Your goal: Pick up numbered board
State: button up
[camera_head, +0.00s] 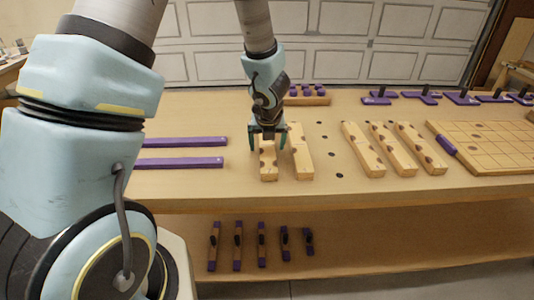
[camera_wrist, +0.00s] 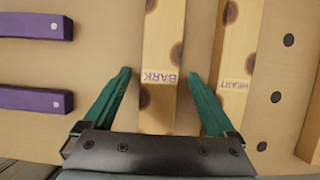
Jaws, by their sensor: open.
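Two light wooden boards with dark knots lie side by side on the bench. The left board (camera_head: 268,172) reads "BARK" in the wrist view (camera_wrist: 158,106), and the right board (camera_head: 301,155) reads "HEART" there (camera_wrist: 236,70). No number is legible on either. My gripper (camera_head: 267,143) is over the left board, and in the wrist view its teal fingers (camera_wrist: 159,75) stand apart, one on each side of the BARK board. The right finger is in the gap beside the HEART board. My gripper is open and holds nothing.
Two purple bars (camera_head: 180,163) lie to the left. Dark holes (camera_head: 325,148) and three more wooden boards (camera_head: 392,148) are to the right, then a gridded panel (camera_head: 495,150). Several tools (camera_head: 238,245) sit on the lower shelf.

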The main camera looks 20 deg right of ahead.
jog(key=shift+w+f, duration=0.1)
jog(key=shift+f, duration=0.15)
grip_shut()
dwell(0.6)
